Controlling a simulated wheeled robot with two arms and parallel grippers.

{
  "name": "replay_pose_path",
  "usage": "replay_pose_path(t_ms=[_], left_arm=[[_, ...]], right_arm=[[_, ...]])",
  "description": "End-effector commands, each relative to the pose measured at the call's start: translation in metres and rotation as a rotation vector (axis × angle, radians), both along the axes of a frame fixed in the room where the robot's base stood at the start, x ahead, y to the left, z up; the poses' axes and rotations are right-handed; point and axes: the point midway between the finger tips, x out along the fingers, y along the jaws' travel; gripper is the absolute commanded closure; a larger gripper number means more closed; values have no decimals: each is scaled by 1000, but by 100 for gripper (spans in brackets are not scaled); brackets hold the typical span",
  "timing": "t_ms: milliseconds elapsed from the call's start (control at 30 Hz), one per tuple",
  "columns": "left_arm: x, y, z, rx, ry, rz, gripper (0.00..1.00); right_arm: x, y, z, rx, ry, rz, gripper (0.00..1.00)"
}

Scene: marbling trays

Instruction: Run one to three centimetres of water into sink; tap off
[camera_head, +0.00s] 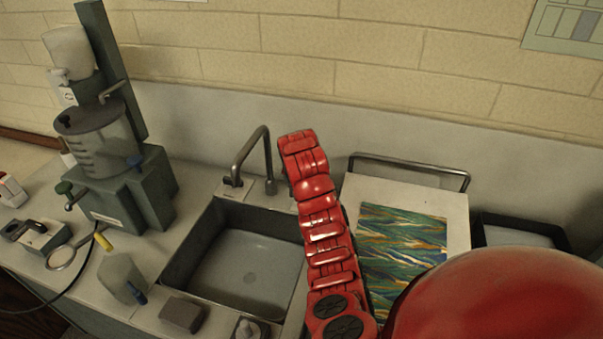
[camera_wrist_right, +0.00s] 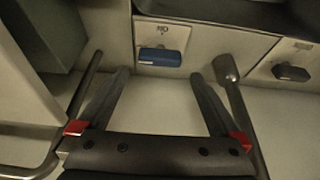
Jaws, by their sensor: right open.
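The grey sink (camera_head: 235,268) sits in the counter in the head view, its drain showing on the floor. I cannot tell whether any water covers the floor. The curved metal tap (camera_head: 240,158) stands behind it, and I see no stream from its spout. My red right arm covers the sink's right edge. My right gripper (camera_wrist_right: 158,85) is open and empty in the wrist view. A blue tab (camera_wrist_right: 158,56) on a small labelled plate lies just beyond its fingertips, apart from them. My left gripper is out of view.
A board with a marbled sheet (camera_head: 410,237) and a metal rail (camera_head: 405,168) lies right of my arm. A grey machine (camera_head: 125,195) stands left of the sink. In the wrist view, metal rods flank my fingers, and a second plate has a dark tab (camera_wrist_right: 291,72).

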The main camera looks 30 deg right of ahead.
Motion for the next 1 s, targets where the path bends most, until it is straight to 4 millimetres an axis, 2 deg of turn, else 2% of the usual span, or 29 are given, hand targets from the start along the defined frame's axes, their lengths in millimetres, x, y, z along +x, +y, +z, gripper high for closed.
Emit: replay_pose_path(t_ms=[33,100,267,533,600,767,1000], left_arm=[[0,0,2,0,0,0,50],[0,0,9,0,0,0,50],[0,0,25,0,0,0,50],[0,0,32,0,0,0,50],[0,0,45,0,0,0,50],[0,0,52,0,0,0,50],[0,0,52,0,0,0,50]], right_arm=[[-2,4,17,-6,-7,2,0],[-7,9,32,-3,1,2,0],[-13,15,52,-4,3,1,0],[-20,24,79,-3,-1,1,0],[-23,26,92,-4,2,2,0],[-27,30,102,-3,0,0,0],[-27,31,102,-1,0,1,0]])
